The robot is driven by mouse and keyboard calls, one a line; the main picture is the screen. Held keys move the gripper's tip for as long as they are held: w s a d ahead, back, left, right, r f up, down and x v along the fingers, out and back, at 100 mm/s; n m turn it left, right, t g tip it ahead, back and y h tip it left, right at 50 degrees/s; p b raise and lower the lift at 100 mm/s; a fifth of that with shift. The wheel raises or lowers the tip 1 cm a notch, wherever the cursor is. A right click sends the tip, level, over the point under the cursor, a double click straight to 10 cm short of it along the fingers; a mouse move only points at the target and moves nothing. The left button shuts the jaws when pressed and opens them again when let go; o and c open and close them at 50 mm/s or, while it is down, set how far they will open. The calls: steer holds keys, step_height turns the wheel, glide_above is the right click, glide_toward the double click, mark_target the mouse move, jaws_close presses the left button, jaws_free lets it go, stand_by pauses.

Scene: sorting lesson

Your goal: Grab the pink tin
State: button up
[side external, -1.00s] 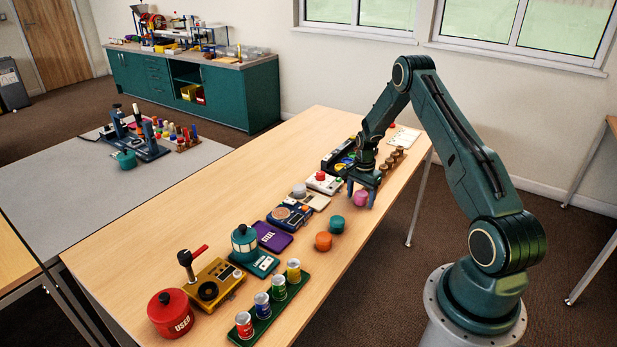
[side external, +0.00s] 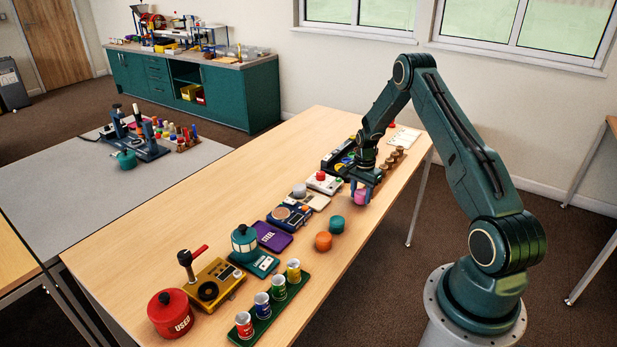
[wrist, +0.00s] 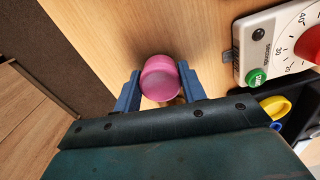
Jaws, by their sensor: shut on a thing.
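The pink tin (side external: 360,197) is between the fingers of my gripper (side external: 361,191), near the right edge of the wooden table. In the wrist view the round pink tin (wrist: 160,78) has a blue finger against each side, and my gripper (wrist: 159,88) is shut on it. I cannot tell for sure whether the tin is clear of the table top. A teal tin (side external: 336,224) and an orange tin (side external: 323,241) stand on the table in front of it.
A white timer box with a red knob (side external: 322,181) stands close to the left of my gripper. Brown pegs (side external: 392,161) stand behind it. A row of devices runs along the table, with a rack of small cans (side external: 270,307) at the front. Bare wood (side external: 190,215) lies left.

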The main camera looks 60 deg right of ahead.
mark_target(361, 192)
step_height(361, 192, up, 19)
steer(key=shift+r, duration=0.2)
stand_by(0.4)
stand_by(0.5)
